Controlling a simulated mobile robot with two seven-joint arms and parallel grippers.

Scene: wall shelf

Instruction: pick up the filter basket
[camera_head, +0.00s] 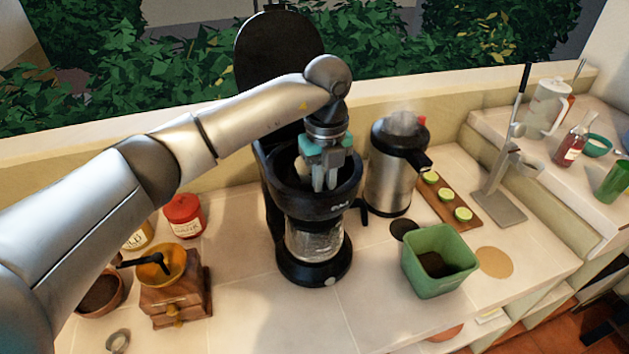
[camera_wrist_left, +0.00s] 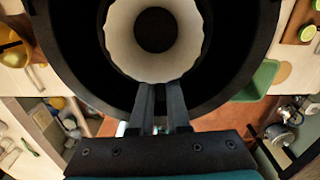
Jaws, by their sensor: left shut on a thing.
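The filter basket shows in the left wrist view as a cream, wavy-edged cup (camera_wrist_left: 122,48) with a dark round centre, inside the wide black round top of the coffee maker (camera_wrist_left: 232,80). In the head view, only a pale sliver of the basket (camera_head: 300,168) shows beside my fingers. My left gripper (camera_head: 325,184) points down into the open top of the black coffee maker (camera_head: 318,208). In the wrist view, its fingertips (camera_wrist_left: 162,90) are shut on the near edge of the basket. My right gripper is not in view.
The coffee maker's lid (camera_head: 262,60) stands open behind my arm. A green square container (camera_head: 440,262) is at front right.

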